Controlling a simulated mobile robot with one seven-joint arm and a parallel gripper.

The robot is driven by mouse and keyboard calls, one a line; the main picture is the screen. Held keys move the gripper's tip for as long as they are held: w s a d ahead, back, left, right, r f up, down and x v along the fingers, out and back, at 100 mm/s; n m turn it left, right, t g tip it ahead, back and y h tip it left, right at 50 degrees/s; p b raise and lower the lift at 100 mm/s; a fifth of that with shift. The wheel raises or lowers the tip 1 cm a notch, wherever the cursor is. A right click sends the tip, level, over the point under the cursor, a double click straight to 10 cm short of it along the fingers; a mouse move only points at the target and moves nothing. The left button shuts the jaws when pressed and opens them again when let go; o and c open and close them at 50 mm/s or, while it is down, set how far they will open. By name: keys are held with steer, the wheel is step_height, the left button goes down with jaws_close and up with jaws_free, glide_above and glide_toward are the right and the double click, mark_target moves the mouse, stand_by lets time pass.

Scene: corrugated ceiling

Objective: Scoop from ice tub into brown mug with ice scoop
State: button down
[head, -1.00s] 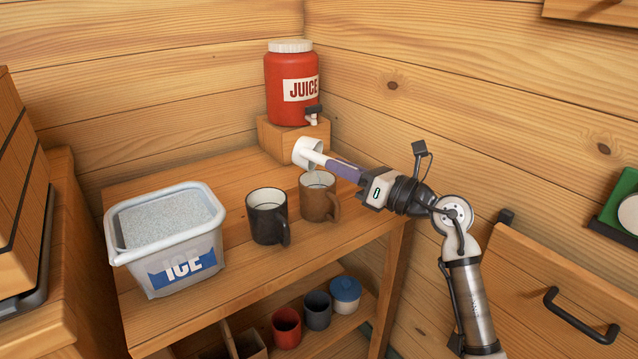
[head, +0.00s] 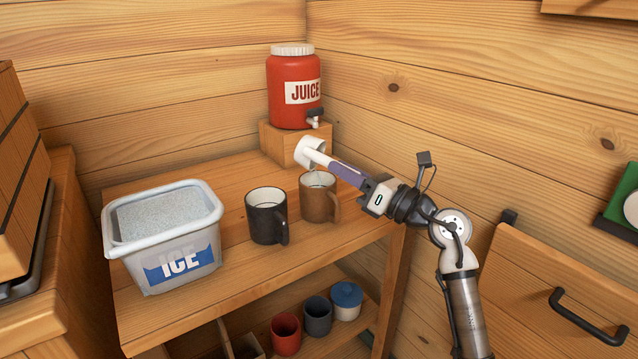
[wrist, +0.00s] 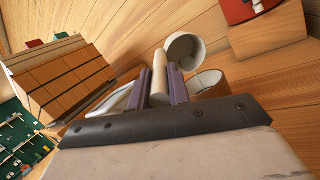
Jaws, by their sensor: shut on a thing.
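My gripper (head: 340,170) is shut on the handle of the white ice scoop (head: 309,150). The scoop is above and slightly behind the brown mug (head: 316,204), with its round bowl tilted. In the wrist view the scoop bowl (wrist: 184,48) shows beyond the purple fingers (wrist: 160,88), and the brown mug (wrist: 208,83) shows below it, partly hidden by my gripper. I cannot tell whether ice is in the scoop. The ice tub (head: 205,240), white and full of pale ice, stands on the left of the table.
A dark mug (head: 264,220) stands just left of the brown mug. A red juice dispenser (head: 290,95) sits on a wooden block (head: 282,146) behind. A lower shelf holds a red cup (head: 286,333), a grey cup and a blue-lidded pot. The wooden wall is close behind.

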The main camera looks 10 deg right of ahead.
steer(key=shift+s+d+f+t+y+b, duration=0.15)
steer(key=shift+f+t+y+b, duration=0.45)
steer(key=shift+b, duration=1.35)
steer(key=shift+f, duration=0.15)
